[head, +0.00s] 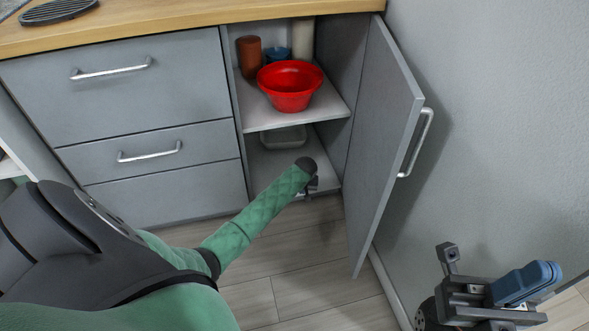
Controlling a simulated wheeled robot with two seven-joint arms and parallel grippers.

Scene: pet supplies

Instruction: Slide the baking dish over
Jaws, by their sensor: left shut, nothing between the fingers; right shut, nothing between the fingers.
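A pale grey dish (284,137), which looks like the baking dish, sits on the cabinet's lower level toward the back. The upper shelf hides part of it from above. My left arm reaches in from the left, and my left gripper (313,184) is at the front of the lower opening, in front of and below the dish. It is shut and empty, mostly hidden behind its own wrist, and appears apart from the dish. My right gripper (530,281), with blue fingers, is shut and empty at the lower right, outside the cabinet and far from the dish.
The upper shelf (315,112) holds a red bowl (290,88), a brown container (249,56), a blue item (277,54) and a cream cylinder (302,38). The cabinet door (384,130) stands open on the right, near the wall. Drawers (130,90) are on the left.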

